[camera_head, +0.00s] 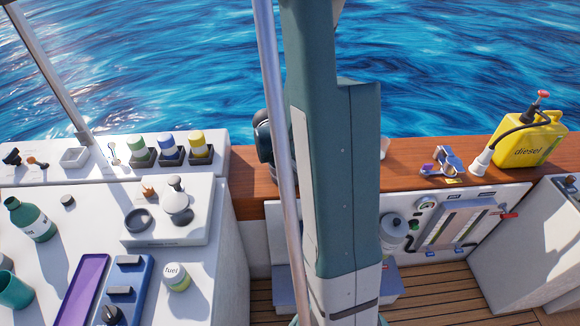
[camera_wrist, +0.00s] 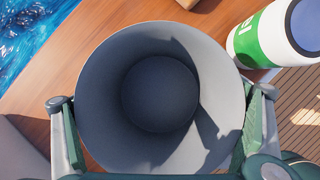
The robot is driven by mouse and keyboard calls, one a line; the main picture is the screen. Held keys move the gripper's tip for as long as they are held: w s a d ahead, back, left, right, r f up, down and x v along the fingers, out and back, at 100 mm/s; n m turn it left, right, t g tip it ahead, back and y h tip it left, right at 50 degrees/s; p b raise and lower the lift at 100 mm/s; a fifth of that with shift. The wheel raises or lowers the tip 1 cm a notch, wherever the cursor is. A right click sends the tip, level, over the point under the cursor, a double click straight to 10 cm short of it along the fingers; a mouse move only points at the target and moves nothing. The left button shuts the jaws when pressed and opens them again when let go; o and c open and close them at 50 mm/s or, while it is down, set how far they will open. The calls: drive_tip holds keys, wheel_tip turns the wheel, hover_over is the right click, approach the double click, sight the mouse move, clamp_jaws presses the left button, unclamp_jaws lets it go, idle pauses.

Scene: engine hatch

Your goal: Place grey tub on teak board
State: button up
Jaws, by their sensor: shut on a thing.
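The grey tub (camera_wrist: 110,75) fills the middle of the wrist view, seen from above with its round opening facing me. It looks empty, with a darker round floor. My gripper (camera_wrist: 162,98) is shut on it, with one finger at the left wall and one at the right. The teak board (camera_wrist: 85,55) lies beneath the tub; I cannot tell whether the tub touches it. In the head view the teak board (camera_head: 250,178) runs along the hull edge beside the water.
On the board's right are a yellow diesel can (camera_head: 533,143) and a metal fitting (camera_head: 447,160). The left white counter holds several cups, a fuel jar (camera_head: 176,277) and a purple tray (camera_head: 82,290).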

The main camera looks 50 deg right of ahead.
drive_tip(key=shift+f, duration=0.1)
drive_tip(key=o, duration=1.3)
drive_tip(key=shift+o, duration=0.2)
drive_tip(key=shift+r, duration=0.2)
drive_tip(key=p+v, duration=0.2)
drive_tip(key=v, duration=1)
drive_tip(key=shift+p, duration=0.35)
drive_tip(key=shift+s, duration=0.1)
drive_tip(key=shift+a, duration=0.1)
